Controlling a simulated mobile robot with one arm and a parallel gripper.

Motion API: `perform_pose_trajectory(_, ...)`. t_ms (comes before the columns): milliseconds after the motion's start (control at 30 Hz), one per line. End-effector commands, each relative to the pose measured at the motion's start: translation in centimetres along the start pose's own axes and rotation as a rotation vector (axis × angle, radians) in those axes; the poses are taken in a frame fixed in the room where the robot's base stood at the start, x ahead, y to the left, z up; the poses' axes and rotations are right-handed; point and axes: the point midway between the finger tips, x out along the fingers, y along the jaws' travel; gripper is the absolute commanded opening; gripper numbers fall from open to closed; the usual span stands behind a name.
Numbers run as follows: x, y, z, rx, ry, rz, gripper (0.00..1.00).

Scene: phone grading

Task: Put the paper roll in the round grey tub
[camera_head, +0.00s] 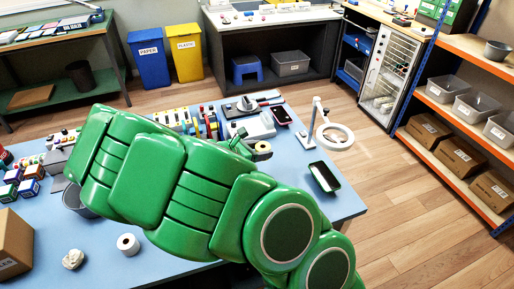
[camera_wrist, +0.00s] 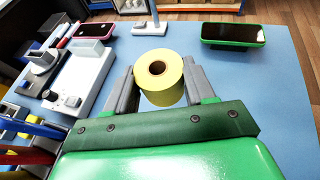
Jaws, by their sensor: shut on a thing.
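My gripper (camera_wrist: 160,92) is shut on a yellow roll (camera_wrist: 163,94) with a round hole in its end. The fingers stand on either side of it above the blue table. The roll also shows in the head view (camera_head: 263,147), at the end of my green arm. A white paper roll (camera_head: 128,245) stands on the table at the front left, apart from my gripper. A round grey tub (camera_head: 73,200) is on the table at the left, partly hidden behind my arm, so its inside is mostly out of sight.
A crumpled white paper ball (camera_head: 73,259) and a cardboard box (camera_head: 12,245) are at the table's front left. Small boxes (camera_head: 30,188) sit beside the tub. A ring lamp (camera_head: 334,136) and a green-framed phone (camera_head: 324,177) are at the right. Clear blue tabletop surrounds the white roll.

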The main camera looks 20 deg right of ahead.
Motion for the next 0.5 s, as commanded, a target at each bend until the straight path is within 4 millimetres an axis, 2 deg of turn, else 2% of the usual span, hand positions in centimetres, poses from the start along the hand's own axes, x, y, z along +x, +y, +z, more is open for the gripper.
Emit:
perform_pose_trajectory(100,-1.1,-1.7,0.4,-0.001,-0.001,0.0,0.18)
perform_pose_trajectory(300,-2.3,-3.8,1.0,-0.001,-0.002,-0.002,0.18)
perform_pose_trajectory(500,-3.0,-4.8,1.3,0.001,-0.001,-0.002,0.18)
